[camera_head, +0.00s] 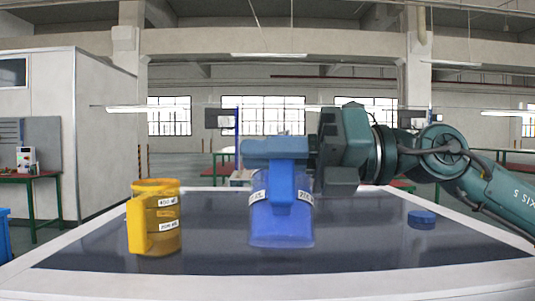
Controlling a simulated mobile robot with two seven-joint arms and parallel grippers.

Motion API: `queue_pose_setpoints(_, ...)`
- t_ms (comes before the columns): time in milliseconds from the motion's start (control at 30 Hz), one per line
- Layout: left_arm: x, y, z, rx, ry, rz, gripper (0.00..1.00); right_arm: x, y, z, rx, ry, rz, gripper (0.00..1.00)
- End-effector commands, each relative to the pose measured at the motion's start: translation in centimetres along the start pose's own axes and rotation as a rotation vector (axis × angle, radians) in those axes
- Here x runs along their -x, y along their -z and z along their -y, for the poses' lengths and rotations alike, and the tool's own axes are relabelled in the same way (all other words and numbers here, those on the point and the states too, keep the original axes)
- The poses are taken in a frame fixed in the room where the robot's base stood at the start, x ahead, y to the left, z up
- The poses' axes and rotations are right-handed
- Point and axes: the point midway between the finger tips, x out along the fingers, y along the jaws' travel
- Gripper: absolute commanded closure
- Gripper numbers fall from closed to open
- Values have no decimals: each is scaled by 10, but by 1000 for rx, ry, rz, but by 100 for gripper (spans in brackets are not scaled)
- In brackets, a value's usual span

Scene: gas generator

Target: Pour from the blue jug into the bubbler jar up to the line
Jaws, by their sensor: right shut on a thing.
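A translucent blue jug (283,225) with white labels is near the middle of the table, its handle turned toward me. My right gripper (276,148) comes in from the right and is shut on the blue jug at its top, covering the rim. The jug looks upright; I cannot tell whether its base touches the table. I cannot make out a separate bubbler jar or its line; the blue jug and gripper hide what is behind them. My left gripper is not in view.
A yellow jug (155,225) with white volume labels stands upright on the left of the dark table top (350,240). A round blue lid-like piece (422,219) lies on the right. The table between them and the blue jug is clear.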

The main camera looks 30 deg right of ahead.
Motion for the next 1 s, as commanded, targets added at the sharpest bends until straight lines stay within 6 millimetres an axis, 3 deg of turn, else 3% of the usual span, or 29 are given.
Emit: queue_pose_setpoints(1000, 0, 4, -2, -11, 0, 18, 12, 0, -13, -4, -87, -1, 3, 100)
